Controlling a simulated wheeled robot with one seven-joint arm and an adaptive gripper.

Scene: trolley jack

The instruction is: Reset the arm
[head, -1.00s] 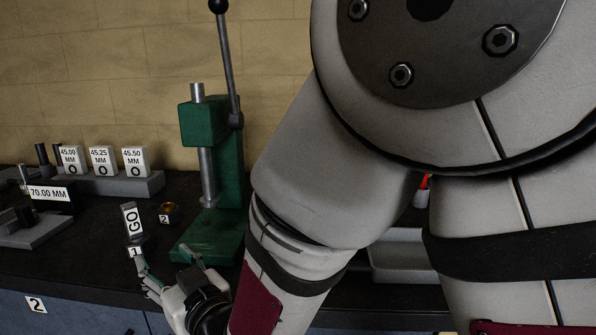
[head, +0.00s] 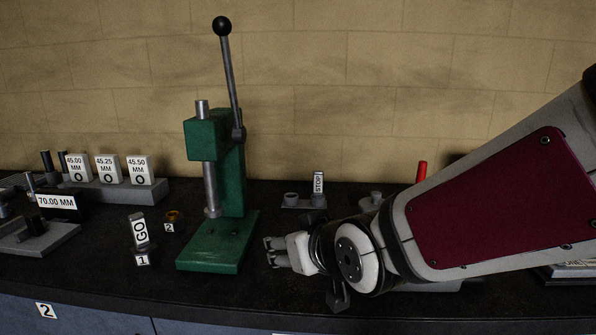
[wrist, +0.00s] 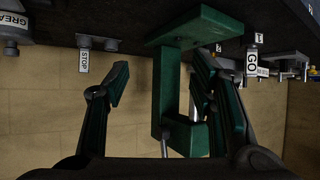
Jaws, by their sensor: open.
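My gripper (head: 276,252) is at the end of my arm, which reaches in from the right in the head view. It points left, just right of the green press base and a little above the bench. In the wrist view my gripper (wrist: 165,95) has its two fingers wide apart, with nothing between the pads. That view is upside down, and the green arbor press (wrist: 165,100) shows beyond the fingers. In the head view the green press (head: 231,180) stands upright with its black-knobbed lever raised.
The dark bench (head: 130,290) holds a GO gauge (head: 140,230), a part marked 2 (head: 173,222), a STOP piece (head: 318,183) and a row of size blocks (head: 108,170). A red upright piece (head: 421,172) stands behind my arm. Bench front is clear.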

